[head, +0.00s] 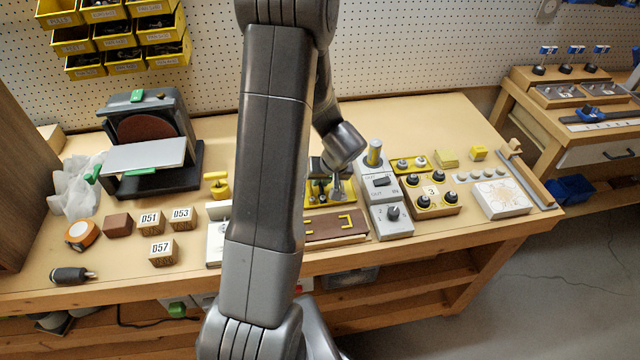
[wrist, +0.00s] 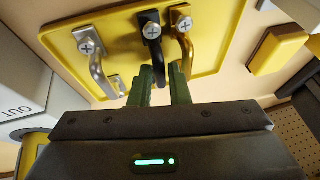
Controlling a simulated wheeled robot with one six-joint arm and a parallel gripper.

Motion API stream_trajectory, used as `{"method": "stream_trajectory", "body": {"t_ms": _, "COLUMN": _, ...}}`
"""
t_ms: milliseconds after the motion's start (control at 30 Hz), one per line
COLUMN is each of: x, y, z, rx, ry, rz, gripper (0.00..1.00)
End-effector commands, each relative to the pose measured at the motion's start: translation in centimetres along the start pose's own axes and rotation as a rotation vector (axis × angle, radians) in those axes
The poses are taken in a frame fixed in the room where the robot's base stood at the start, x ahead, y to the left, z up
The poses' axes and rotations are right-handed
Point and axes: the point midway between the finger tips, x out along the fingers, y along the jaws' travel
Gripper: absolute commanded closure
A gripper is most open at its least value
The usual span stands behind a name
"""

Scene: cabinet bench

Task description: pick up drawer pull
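A yellow plate (wrist: 215,62) fills the upper part of the wrist view. It carries three drawer pulls fixed with screws: a silver one (wrist: 98,68) at left, a black one (wrist: 153,45) in the middle and a brass one (wrist: 186,48) at right. My gripper (wrist: 162,76) has its two green fingers at the plate, one on each side of the black pull's lower end. The gap is narrow, and I cannot tell whether the fingers touch the pull. The right finger partly hides the brass pull. In the head view the plate (head: 318,199) is partly hidden by my arm.
A grey OUT/IN switch box (head: 381,184) stands right of the plate. A brown board with yellow marks (head: 335,228) lies in front. A yellow block (wrist: 277,48) is near the plate. Numbered blocks (head: 163,252) and a sander (head: 150,150) stand at left.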

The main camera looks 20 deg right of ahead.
Motion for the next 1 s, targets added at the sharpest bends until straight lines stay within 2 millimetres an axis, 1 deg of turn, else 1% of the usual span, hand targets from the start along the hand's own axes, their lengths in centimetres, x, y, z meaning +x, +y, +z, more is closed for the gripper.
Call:
{"method": "stream_trajectory", "body": {"t_ms": 100, "x": 0.4, "y": 0.0, "z": 0.0, "rx": -0.002, "ry": 0.000, "rz": 0.001, "gripper": 0.84}}
{"method": "stream_trajectory", "body": {"t_ms": 300, "x": 0.4, "y": 0.0, "z": 0.0, "rx": -0.002, "ry": 0.001, "rz": 0.001, "gripper": 0.84}}
{"method": "stream_trajectory", "body": {"t_ms": 367, "x": 0.4, "y": 0.0, "z": 0.0, "rx": -0.002, "ry": 0.001, "rz": 0.001, "gripper": 0.96}}
{"method": "stream_trajectory", "body": {"t_ms": 400, "x": 0.4, "y": 0.0, "z": 0.0, "rx": -0.001, "ry": 0.001, "rz": 0.001, "gripper": 1.00}}
{"method": "stream_trajectory", "body": {"t_ms": 733, "x": 0.2, "y": 0.0, "z": -0.1, "rx": -0.001, "ry": 0.001, "rz": 0.001, "gripper": 1.00}}
{"method": "stream_trajectory", "body": {"t_ms": 867, "x": -0.7, "y": -0.2, "z": -0.6, "rx": -0.004, "ry": 0.003, "rz": 0.001, "gripper": 1.00}}
{"method": "stream_trajectory", "body": {"t_ms": 1000, "x": -2.8, "y": -0.7, "z": -1.4, "rx": -0.005, "ry": 0.006, "rz": 0.002, "gripper": 1.00}}
